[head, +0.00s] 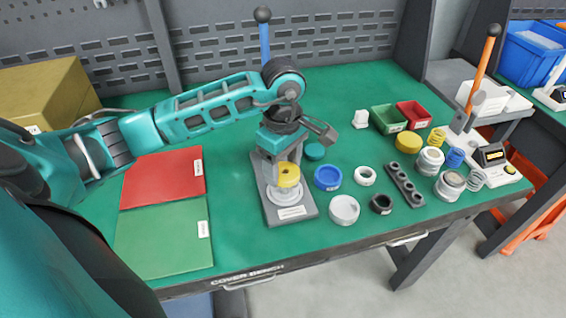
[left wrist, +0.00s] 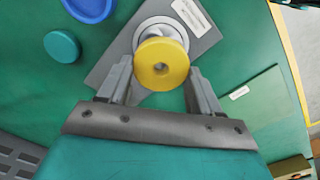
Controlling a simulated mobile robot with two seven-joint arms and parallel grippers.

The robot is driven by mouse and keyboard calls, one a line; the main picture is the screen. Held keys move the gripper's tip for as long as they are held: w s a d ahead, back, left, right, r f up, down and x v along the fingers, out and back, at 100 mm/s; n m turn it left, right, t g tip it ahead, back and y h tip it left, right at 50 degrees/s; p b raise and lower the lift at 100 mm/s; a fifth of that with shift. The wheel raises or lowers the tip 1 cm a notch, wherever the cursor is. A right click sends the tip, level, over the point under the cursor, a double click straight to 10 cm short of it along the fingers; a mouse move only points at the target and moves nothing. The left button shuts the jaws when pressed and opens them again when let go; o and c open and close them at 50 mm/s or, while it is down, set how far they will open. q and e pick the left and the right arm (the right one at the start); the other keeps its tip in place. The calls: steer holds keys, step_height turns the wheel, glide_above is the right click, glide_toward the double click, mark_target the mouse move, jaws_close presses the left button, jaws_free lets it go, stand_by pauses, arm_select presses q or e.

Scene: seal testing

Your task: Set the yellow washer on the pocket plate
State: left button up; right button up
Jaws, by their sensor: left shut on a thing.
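The yellow washer (head: 288,176), a thick ring with a small centre hole, is between the fingers of my left gripper (head: 283,168). In the left wrist view, the yellow washer (left wrist: 162,64) sits between the fingertips of my left gripper (left wrist: 162,75), which is shut on it. It is over a round white seat (head: 284,194) on a grey base (head: 292,213) with a label. I cannot tell whether washer and seat touch. No label names the pocket plate legibly. My right gripper is not in view.
A blue lever (head: 265,40) stands behind my wrist. A blue ring (head: 327,177), white cap (head: 344,209), black ring (head: 381,203) and teal disc (head: 314,151) lie right of the base. Red (head: 163,178) and green (head: 163,238) mats lie left. Green bench is clear between mats and base.

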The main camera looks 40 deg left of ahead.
arm_select(q)
steer(key=shift+f+b, duration=0.4)
steer(key=shift+b, duration=0.05)
stand_by(0.5)
steer(key=o, duration=0.9)
steer(key=shift+r, duration=0.1)
steer(key=shift+r+p, duration=1.7)
steer(key=shift+r, duration=0.85)
steer(key=shift+r+p, duration=0.3)
steer(key=shift+r, duration=0.65)
steer(key=shift+s+f, duration=0.1)
